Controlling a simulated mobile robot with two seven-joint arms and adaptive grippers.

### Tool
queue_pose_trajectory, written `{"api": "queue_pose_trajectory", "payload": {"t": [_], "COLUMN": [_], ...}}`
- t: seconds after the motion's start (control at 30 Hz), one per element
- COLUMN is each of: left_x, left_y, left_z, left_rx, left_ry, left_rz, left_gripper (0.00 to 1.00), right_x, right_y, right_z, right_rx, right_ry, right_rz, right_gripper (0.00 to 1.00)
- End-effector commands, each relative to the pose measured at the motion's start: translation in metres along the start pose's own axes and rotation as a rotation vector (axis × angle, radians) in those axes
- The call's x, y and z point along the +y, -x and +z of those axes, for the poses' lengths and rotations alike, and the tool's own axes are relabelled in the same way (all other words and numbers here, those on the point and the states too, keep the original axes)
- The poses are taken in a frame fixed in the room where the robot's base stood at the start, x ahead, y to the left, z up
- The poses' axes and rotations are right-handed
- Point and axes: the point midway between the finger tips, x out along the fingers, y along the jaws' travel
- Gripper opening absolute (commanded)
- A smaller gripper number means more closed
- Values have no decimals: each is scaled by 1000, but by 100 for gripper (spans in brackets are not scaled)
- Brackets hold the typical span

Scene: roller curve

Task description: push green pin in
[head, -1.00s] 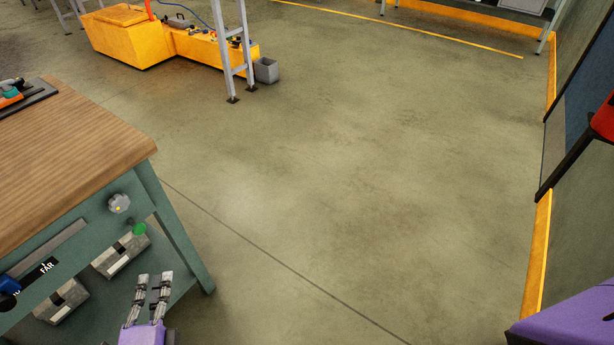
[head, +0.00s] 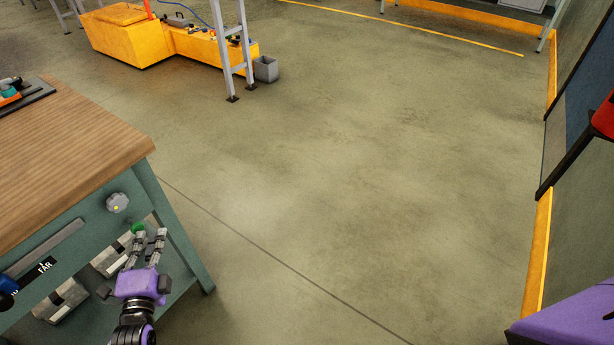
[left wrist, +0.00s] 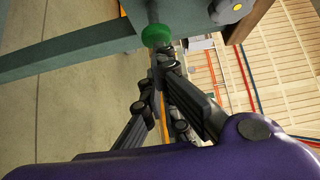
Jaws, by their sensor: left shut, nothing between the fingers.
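The green pin (head: 138,228) is a small round green knob on the front of the teal workbench frame (head: 172,215). It also shows in the left wrist view (left wrist: 157,36), sticking out from a teal beam at the top. My left gripper (head: 149,234), with a purple body, is shut and empty. Its fingertips are right at the green pin, partly covering it in the head view. In the left wrist view the fingertips (left wrist: 166,60) lie just below the pin; I cannot tell whether they touch. My right gripper is not in view.
A grey knob with a yellow centre (head: 118,202) sits on the bench, above and left of the pin. The wooden bench top (head: 80,140) overhangs them. Grey boxes (head: 62,302) are under the bench. The floor right of the bench is clear.

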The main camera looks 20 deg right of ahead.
Motion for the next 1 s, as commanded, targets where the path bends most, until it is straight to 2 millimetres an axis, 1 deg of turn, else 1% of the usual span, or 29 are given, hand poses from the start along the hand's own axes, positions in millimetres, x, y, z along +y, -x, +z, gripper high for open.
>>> {"api": "queue_pose_trajectory", "payload": {"t": [0.03,0.17,0.3,0.43,0.8,1.0], "left_x": [0,0,2,2,-1,-1], "left_y": [0,-1,-14,-21,-21,-18], "left_z": [0,1,14,21,23,24], "left_rx": [0,0,1,0,-2,-2], "left_ry": [0,-1,-4,-1,-1,-1], "left_rz": [0,0,-1,1,0,0], "left_gripper": [0,0,0,0,0,0], "right_x": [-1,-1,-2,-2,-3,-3], "right_y": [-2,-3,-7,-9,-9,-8], "right_z": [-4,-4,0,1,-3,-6], "right_rx": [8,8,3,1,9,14], "right_ry": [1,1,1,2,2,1], "right_rz": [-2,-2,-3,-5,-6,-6], "right_gripper": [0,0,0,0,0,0]}}
